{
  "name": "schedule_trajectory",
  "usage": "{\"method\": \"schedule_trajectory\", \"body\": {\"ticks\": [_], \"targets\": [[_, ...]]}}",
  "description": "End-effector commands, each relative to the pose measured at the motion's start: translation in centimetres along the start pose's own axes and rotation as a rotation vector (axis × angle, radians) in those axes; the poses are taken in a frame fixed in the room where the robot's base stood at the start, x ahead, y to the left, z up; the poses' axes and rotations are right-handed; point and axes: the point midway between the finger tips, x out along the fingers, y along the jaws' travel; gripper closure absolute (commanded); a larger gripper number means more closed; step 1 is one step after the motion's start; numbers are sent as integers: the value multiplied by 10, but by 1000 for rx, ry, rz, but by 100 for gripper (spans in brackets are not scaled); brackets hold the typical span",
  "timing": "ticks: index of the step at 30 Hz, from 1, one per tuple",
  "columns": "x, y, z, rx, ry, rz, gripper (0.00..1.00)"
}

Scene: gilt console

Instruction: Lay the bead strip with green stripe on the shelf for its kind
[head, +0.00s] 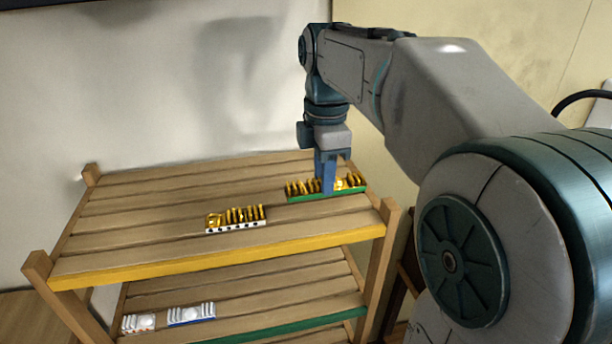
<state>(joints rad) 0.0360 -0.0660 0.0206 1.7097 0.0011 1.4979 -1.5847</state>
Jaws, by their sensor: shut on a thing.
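The bead strip with green stripe (305,196) carries a row of gold beads and is at the back right of the top shelf (160,235). My gripper (327,188) points straight down and is shut on the strip near its middle, hiding part of the beads. The strip looks level; I cannot tell if it touches the boards or hangs just above them. The top shelf is slatted wood with a yellow front edge. The lower shelf (250,291) has a green front edge.
A gold bead strip with a white dotted edge (237,219) lies on the top shelf, left and in front of my gripper. Two pale strips, one with reddish marks (138,323) and one with blue (191,314), lie on the lower shelf. The top shelf's left part is bare.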

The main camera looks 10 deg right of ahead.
Motion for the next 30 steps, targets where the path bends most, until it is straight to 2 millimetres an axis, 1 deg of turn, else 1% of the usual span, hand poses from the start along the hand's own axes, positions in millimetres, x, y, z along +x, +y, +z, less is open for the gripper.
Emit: {"method": "schedule_trajectory", "body": {"ticks": [1,5,9,13,15,22,26,27,28,29,30], "targets": [[2,4,-3,-3,0,-3,95],[9,8,-6,-1,0,-1,95],[28,7,-5,-1,0,-3,95],[42,8,-5,-1,0,-2,95],[46,8,-5,-1,0,0,95],[46,8,-5,-1,0,1,95],[51,8,-5,-1,0,0,95],[49,8,-5,-1,0,0,59],[49,8,-5,-1,0,0,50],[49,8,-5,-1,0,0,48],[49,8,-5,-1,0,0,48]]}}
